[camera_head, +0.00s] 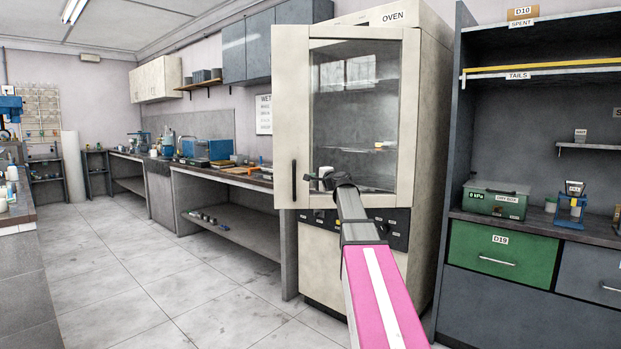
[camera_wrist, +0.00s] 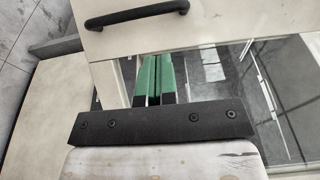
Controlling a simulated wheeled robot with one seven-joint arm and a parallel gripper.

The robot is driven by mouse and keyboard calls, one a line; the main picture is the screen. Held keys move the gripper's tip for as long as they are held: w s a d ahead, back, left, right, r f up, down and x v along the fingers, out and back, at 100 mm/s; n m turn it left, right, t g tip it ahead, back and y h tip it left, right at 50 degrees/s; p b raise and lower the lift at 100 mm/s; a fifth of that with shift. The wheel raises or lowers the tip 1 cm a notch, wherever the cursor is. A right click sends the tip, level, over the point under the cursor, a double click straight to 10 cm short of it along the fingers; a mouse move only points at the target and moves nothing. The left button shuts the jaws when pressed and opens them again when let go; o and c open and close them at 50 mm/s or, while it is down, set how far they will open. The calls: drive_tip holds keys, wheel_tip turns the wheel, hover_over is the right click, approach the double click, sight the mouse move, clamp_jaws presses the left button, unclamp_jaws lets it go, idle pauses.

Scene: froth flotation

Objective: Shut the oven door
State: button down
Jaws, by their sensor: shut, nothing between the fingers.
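The cream oven (camera_head: 435,120), labelled OVEN, stands at centre right. Its door (camera_head: 291,80) has a large glass window and a black vertical handle (camera_head: 294,180) near its left edge. The door's left side juts past the oven body below, so it looks ajar, hinged at the right. My gripper (camera_head: 325,181) is in front of the lower door, right of the handle. In the wrist view my green fingers (camera_wrist: 154,62) are shut together and empty, over the lower door frame and glass. The handle (camera_wrist: 137,14) lies beyond them. I cannot tell whether they touch the door.
A long bench (camera_head: 250,180) with equipment runs left of the oven. A dark shelf unit with a green drawer (camera_head: 500,252) stands close at the right. The oven's control panel (camera_head: 393,233) is below the door. The tiled floor (camera_head: 130,270) at left is clear.

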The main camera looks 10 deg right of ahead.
sight(295, 172)
drive_tip(key=x, duration=1.2)
drive_tip(key=shift+w, duration=0.1)
